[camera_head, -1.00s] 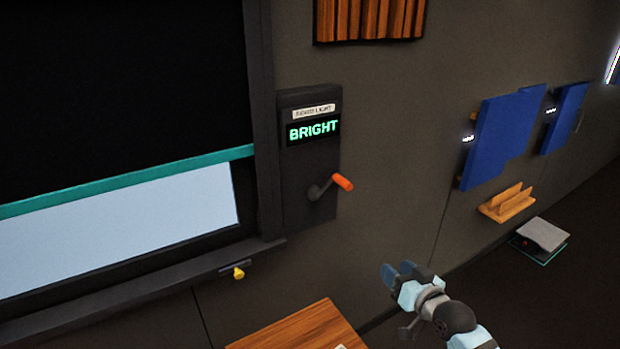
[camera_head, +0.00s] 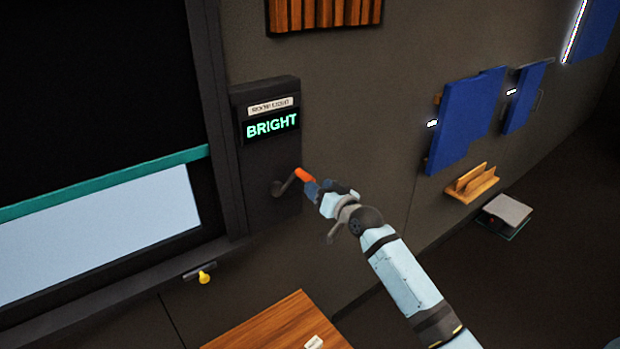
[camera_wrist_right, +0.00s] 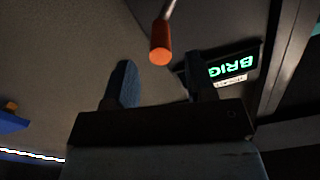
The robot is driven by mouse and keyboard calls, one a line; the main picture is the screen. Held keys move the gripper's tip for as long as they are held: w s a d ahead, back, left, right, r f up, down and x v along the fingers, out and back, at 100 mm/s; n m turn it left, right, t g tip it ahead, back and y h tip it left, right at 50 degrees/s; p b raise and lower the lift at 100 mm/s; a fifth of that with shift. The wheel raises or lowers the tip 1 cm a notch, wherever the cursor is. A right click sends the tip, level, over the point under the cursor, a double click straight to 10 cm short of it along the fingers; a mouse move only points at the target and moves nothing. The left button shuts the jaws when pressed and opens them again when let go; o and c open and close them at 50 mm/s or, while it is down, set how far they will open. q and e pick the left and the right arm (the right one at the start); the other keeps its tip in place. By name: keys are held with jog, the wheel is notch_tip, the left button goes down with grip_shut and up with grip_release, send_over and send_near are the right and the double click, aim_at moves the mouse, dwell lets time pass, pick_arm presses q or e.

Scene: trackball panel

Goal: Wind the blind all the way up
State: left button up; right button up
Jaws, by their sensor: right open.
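The blind (camera_head: 90,95) is a dark sheet with a teal bottom bar (camera_head: 110,182), part-way up the window. Bright pane (camera_head: 100,225) shows below the bar. A crank (camera_head: 282,186) with an orange handle (camera_head: 304,175) sticks out from a dark wall panel. My right gripper (camera_head: 312,187) is at the tip of the orange handle. In the right wrist view, the handle (camera_wrist_right: 161,45) lies ahead of and between the open fingers (camera_wrist_right: 160,85), not clasped. My left gripper is not in view.
The panel's screen (camera_head: 270,125) reads BRIGHT. A yellow knob (camera_head: 204,278) hangs below the window frame. A wooden table top (camera_head: 275,325) is below. Blue panels (camera_head: 465,120) and a wooden holder (camera_head: 472,183) are on the wall to the right.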

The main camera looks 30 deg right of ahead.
jog(key=shift+w+a, duration=0.15)
jog(key=shift+w, duration=0.9)
jog(key=shift+w+a, duration=0.15)
jog(key=shift+w, duration=0.9)
jog(key=shift+c, duration=0.5)
grip_shut()
